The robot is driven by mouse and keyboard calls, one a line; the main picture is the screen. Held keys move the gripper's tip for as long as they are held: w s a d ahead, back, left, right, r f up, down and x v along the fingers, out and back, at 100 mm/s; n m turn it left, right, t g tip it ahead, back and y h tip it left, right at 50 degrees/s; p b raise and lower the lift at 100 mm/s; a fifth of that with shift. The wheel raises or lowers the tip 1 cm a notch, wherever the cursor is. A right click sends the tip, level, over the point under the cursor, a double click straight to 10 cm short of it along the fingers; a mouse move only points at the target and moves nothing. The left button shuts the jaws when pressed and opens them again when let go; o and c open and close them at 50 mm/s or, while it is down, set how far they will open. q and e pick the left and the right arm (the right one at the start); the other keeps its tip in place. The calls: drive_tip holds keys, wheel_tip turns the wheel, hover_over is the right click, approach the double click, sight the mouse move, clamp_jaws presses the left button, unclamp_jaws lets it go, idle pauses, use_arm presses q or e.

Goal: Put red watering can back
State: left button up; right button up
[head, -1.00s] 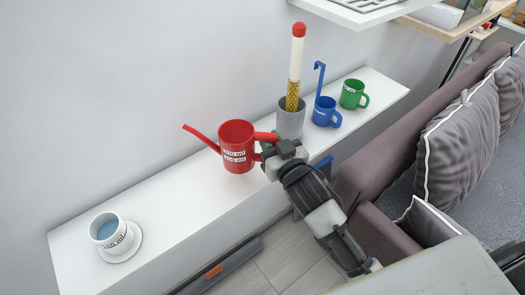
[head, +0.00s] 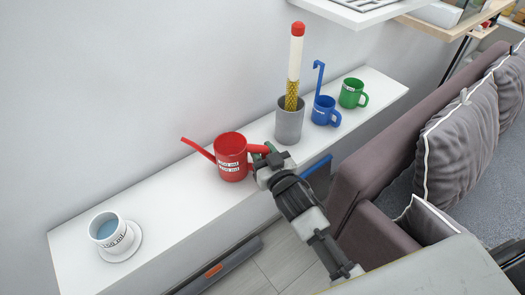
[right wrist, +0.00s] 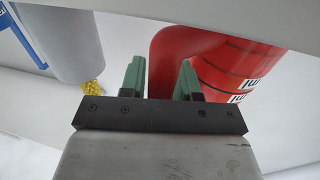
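The red watering can (head: 231,157) stands upright on the white shelf (head: 172,200), spout to the left and handle to the right, left of the grey cup. My right gripper (head: 266,157) is at the can's handle side. In the right wrist view the two green fingers of my right gripper (right wrist: 160,78) are apart, with the red can (right wrist: 215,60) beside and behind the right finger. I cannot tell whether a finger still touches the handle. My left gripper is not in view.
A grey cup (head: 289,125) holding a tall red-tipped tube stands close to the can. A blue cup (head: 325,111) and a green mug (head: 352,93) stand farther right. A white mug (head: 108,230) on a saucer is at the left. The sofa (head: 385,165) is at the right.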

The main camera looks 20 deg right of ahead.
drive_tip(key=shift+o, duration=1.2)
drive_tip(key=shift+r, duration=0.25)
drive_tip(key=s+d+b, duration=0.1)
drive_tip(key=s+b, duration=0.1)
drive_tip(key=s, duration=1)
drive_tip(key=shift+d, duration=0.4)
drive_tip(key=shift+f, duration=0.1)
